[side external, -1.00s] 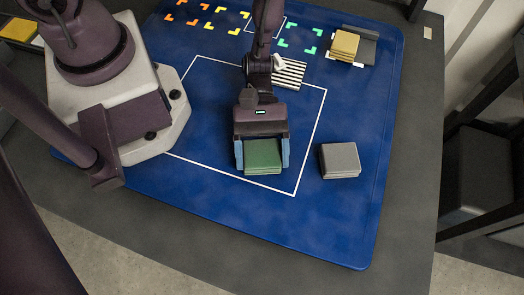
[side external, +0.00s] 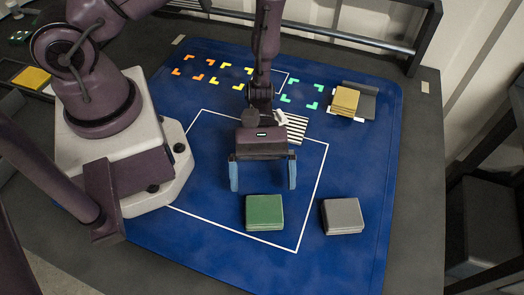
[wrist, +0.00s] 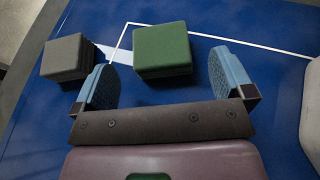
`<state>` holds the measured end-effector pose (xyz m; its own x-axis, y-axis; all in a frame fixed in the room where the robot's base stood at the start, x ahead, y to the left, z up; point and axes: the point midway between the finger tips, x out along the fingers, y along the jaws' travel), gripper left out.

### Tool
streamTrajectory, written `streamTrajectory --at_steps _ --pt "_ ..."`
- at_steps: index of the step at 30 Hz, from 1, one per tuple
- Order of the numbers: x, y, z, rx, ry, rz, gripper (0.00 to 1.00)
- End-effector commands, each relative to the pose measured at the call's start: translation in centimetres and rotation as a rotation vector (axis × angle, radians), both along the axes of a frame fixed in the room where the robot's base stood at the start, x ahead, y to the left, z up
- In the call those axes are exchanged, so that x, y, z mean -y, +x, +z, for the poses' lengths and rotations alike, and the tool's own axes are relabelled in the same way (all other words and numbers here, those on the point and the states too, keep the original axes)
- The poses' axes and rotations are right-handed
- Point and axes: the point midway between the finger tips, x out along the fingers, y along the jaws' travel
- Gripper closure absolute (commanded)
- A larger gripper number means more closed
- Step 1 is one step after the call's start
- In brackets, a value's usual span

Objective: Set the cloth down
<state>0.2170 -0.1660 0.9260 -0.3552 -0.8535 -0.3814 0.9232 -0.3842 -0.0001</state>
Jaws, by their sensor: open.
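A folded green cloth (side external: 264,212) lies flat as a square stack on the blue mat, inside the white outline near its front corner. It also shows in the wrist view (wrist: 162,50), beyond the fingertips. A folded grey cloth (side external: 342,215) lies to its right, outside the outline; the wrist view shows it at the left (wrist: 68,58). My gripper (side external: 262,174) is open and empty, its two blue fingers wide apart. It hangs above and behind the green cloth in the side view, apart from it.
A folded yellow cloth (side external: 345,101) sits by a dark grey piece at the back right. A black-and-white striped patch (side external: 297,127) lies behind my gripper. Orange, yellow and green corner marks line the back of the blue mat (side external: 360,180). The mat's front is clear.

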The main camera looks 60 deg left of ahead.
Motion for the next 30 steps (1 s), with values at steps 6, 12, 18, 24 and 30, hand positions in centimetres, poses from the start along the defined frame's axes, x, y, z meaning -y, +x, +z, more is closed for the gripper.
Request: streamTrajectory --at_steps 6,12,18,24,30 --pt "-3.5 1.6 1.6 0.003 0.0 0.003 0.01" --pt "-4.9 2.1 2.2 0.001 0.001 0.001 0.01" --pt "-5.2 2.4 3.1 0.029 0.006 -0.02 0.01" --pt "-6.2 3.5 8.6 0.239 0.063 -0.174 0.01" --pt "-8.1 3.4 15.4 0.536 0.193 -0.385 0.01"
